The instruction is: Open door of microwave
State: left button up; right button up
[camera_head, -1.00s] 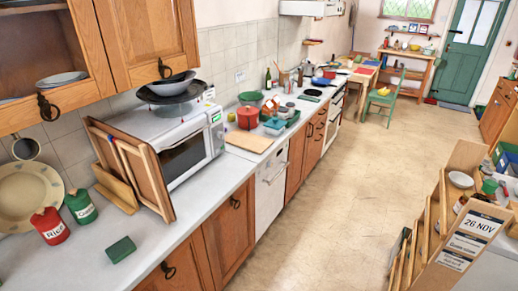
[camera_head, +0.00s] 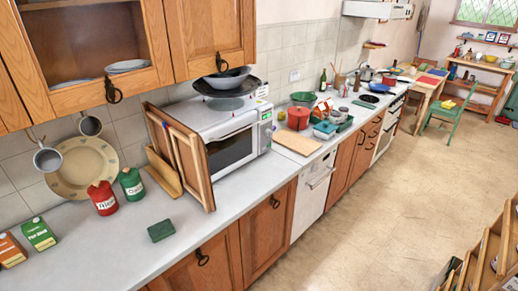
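The white microwave (camera_head: 233,147) stands on the left counter against the tiled wall. Its door, with a dark window, faces right and towards the floor side, and looks shut. A control panel with a small green display is at the door's right edge. A dark pan with a grey bowl (camera_head: 229,79) in it rests on top of the microwave. Wooden boards (camera_head: 187,158) stand upright against its left side and hide that side. Neither of my grippers shows in the head view.
A flat wooden board (camera_head: 298,138) lies on the counter right of the microwave, with a red pot (camera_head: 298,118) behind it. A green sponge-like block (camera_head: 161,230) lies in front. An open wall cupboard (camera_head: 100,40) hangs above. The floor (camera_head: 390,190) in front is clear.

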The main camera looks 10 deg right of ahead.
aim_at(224, 157)
jog(key=u, duration=0.45)
jog(key=i, duration=0.9)
jog(key=u, duration=0.35)
